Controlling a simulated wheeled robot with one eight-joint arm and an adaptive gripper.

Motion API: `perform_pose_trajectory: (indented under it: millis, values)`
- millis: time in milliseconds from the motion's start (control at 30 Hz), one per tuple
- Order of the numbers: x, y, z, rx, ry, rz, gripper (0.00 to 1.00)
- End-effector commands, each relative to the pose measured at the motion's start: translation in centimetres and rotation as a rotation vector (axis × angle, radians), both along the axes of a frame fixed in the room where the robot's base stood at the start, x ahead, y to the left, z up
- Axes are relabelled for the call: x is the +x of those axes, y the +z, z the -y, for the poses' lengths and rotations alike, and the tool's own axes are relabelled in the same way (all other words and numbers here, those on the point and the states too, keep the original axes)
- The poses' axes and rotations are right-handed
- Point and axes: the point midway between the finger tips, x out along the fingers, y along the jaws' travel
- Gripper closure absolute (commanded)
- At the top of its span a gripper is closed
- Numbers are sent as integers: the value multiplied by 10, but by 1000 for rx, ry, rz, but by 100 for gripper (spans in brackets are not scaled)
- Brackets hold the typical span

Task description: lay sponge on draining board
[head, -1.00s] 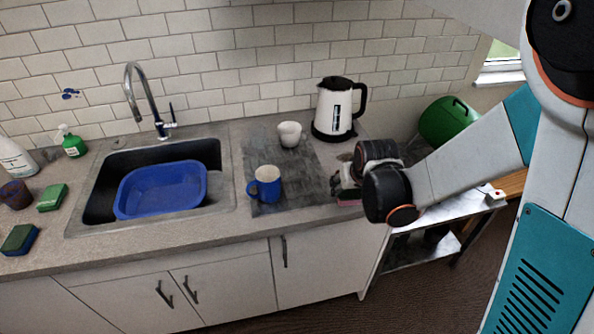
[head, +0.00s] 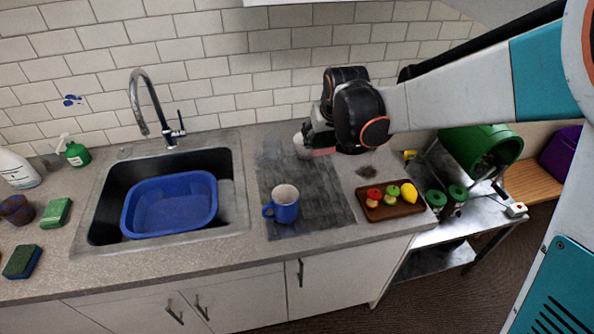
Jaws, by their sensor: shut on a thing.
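My gripper (head: 318,142) is shut on a pinkish thing (head: 323,152), likely a sponge, mostly hidden by the fingers. It is over the back right part of the dark grey draining board (head: 272,170); I cannot tell whether the pink thing touches it. A blue mug (head: 286,207) stands upright on the front of the board. A white cup (head: 299,142) at the back is partly hidden behind my gripper. A green sponge (head: 56,212) and a green and blue sponge (head: 22,261) lie on the counter at the far left.
A blue basin (head: 170,205) sits in the sink left of the board. A wooden tray (head: 392,213) with small produce is on the counter at right. A metal trolley (head: 478,230) with a green bin (head: 480,148) stands beyond. The board's middle is clear.

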Motion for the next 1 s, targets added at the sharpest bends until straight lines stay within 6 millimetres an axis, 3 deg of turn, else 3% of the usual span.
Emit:
perform_pose_trajectory:
  millis: [167,700,833,1000]
  values:
    - [1,-2,-8,0,10,0,55]
    - [1,-118,-8,0,10,0,55]
    - [1,-140,-8,0,10,0,55]
    - [1,-151,-7,0,10,0,55]
